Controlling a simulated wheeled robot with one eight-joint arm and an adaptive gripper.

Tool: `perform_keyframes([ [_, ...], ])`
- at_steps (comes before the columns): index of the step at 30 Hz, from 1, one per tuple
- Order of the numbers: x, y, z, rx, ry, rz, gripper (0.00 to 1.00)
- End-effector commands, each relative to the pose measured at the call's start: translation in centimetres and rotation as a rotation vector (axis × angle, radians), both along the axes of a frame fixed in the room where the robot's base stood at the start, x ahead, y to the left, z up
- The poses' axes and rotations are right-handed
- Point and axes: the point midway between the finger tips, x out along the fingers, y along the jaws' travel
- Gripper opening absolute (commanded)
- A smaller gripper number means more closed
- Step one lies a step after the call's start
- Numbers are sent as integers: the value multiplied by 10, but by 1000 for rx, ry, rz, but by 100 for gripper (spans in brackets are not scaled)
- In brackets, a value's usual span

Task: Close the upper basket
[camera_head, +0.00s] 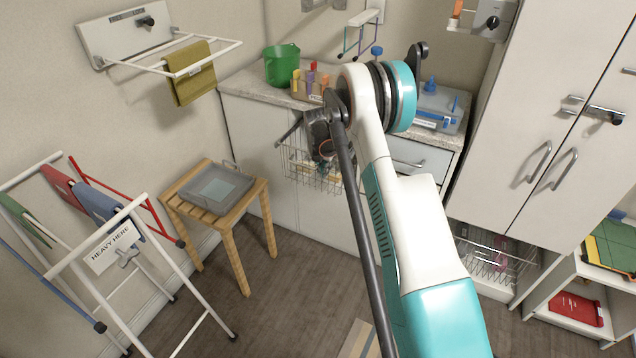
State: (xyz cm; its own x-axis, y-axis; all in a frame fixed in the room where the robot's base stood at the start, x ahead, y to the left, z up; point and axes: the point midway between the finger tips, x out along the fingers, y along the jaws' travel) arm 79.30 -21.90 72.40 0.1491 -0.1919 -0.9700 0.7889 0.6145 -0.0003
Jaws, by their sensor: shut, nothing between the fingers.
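The upper wire basket (312,178) sticks out from the front of the white cabinet below the counter, left of my arm. Its wire front and bottom show. My arm covers its right side. My gripper (318,132) shows only in part, as dark pieces at the basket's upper edge, behind my arm's joint. It is shut and seems to hold nothing. I cannot tell whether it touches the basket wire. Some dark and reddish items show in or behind the basket.
A second wire basket (495,258) sits low under the tall white cabinet (530,130). A wooden stool (213,205) with a grey tray stands left. A white rack (120,250) is nearer. The counter holds a green bucket (281,65).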

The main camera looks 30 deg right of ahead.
Motion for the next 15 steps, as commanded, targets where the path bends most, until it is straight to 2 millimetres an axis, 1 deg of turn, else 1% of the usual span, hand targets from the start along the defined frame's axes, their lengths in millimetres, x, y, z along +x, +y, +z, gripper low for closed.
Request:
perform_keyframes([
  [1,6,-9,0,0,0,-1,0],
  [6,22,-29,0,0,0,-1,0],
  [9,29,-36,0,0,0,0,0],
  [15,34,-44,0,1,1,1,0],
])
